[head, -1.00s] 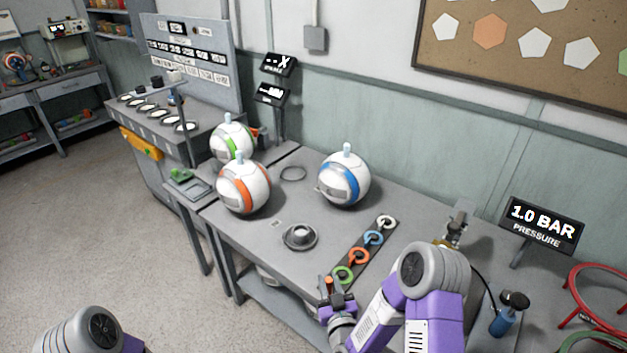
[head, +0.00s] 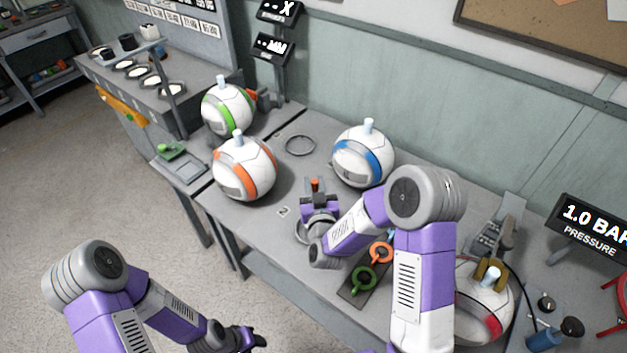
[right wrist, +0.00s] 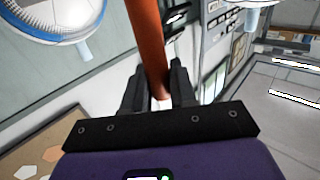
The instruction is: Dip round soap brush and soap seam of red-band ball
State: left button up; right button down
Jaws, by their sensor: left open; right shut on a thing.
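The red-band ball (head: 465,290) sits at the right of the bench under a brass-coloured clamp, partly hidden by my right arm. Its red band shows low on the right. My right gripper (head: 317,193) is shut on an orange-red handle, which I take as the round soap brush (head: 315,184). The handle stands up between the fingers in the right wrist view (right wrist: 148,45). The gripper is over a round grey dish (head: 300,234), mostly covered by it. The brush head is hidden, so I cannot tell whether it touches the dish. My left gripper (head: 243,340) is open and empty, low in front of the bench.
An orange-band ball (head: 243,170), a green-band ball (head: 226,108) and a blue-band ball (head: 361,158) stand behind the right gripper. A blue bottle (head: 545,342) is at the far right.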

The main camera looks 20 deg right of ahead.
jog(key=shift+w+f+b, duration=0.1)
jog(key=shift+f+b, duration=1.15)
jog(key=shift+f, duration=1.5)
notch_tip(320, 180, down, 4)
jog(key=b, duration=0.4)
jog(key=shift+r, duration=0.1)
jog(key=shift+r+p, duration=2.5)
jog(key=shift+r, duration=2)
